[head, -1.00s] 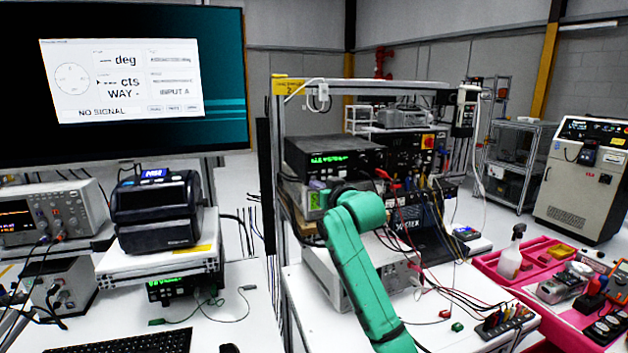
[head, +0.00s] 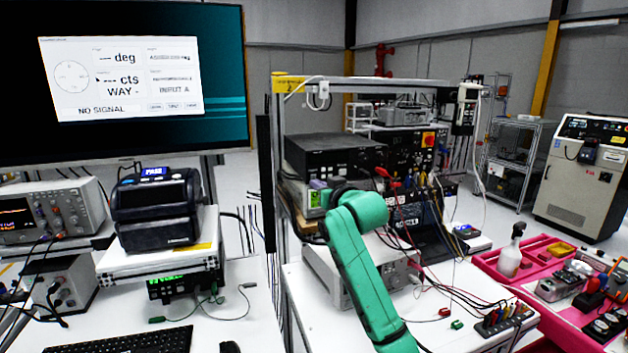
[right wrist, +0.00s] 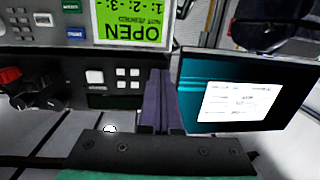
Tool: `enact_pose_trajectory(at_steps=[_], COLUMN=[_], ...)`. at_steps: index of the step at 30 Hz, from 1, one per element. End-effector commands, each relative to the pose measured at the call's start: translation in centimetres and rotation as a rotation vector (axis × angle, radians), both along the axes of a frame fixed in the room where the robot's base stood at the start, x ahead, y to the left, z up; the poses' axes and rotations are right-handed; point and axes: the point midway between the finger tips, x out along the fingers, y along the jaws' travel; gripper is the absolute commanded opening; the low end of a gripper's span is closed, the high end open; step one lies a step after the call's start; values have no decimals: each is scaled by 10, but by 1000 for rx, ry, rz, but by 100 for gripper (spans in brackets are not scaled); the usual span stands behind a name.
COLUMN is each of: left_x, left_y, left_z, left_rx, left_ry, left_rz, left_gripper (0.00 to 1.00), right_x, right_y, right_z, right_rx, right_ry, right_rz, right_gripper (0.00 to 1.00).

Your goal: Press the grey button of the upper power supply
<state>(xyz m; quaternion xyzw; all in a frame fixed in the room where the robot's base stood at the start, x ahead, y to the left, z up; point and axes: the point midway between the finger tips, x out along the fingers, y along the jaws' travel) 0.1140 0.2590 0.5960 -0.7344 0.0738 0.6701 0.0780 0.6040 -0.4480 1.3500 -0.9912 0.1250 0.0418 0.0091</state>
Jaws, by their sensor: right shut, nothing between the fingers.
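The upper power supply (head: 335,157) is a black box on top of the stack right of the post; its front display is dark. In the right wrist view, which looks upside down, a black front panel carries a large pale grey button (right wrist: 95,77) and several small buttons (right wrist: 128,78). My right gripper (right wrist: 160,76) is shut and empty, its fingers beside the small buttons in that picture. I cannot tell whether they touch the panel. In the head view, my teal right arm largely hides this gripper. My left gripper is not in view.
A laptop (head: 437,235) and red and black leads lie right of my arm. A printer (head: 157,210) stands left of the post, above another black unit with lit green digits (head: 168,284).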

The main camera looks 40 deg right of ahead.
Motion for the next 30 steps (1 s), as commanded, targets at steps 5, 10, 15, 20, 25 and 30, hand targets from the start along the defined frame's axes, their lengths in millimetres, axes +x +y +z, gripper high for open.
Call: enact_pose_trajectory(at_steps=[5,10,15,20,25,30], left_x=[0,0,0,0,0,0], left_y=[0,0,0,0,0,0], left_z=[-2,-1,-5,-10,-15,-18], left_rx=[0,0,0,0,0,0], left_ry=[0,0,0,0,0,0], left_rz=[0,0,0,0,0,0], left_gripper=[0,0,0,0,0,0], right_x=[-6,-6,-15,-35,-55,-73], right_y=[2,2,5,12,19,25], right_z=[0,0,-1,-2,-2,-1], right_rx=[-1,-1,-1,-1,-1,-1], right_ry=[0,0,-1,0,-1,-1], right_rz=[0,0,0,0,0,0], right_gripper=[0,0,0,0,0,0])
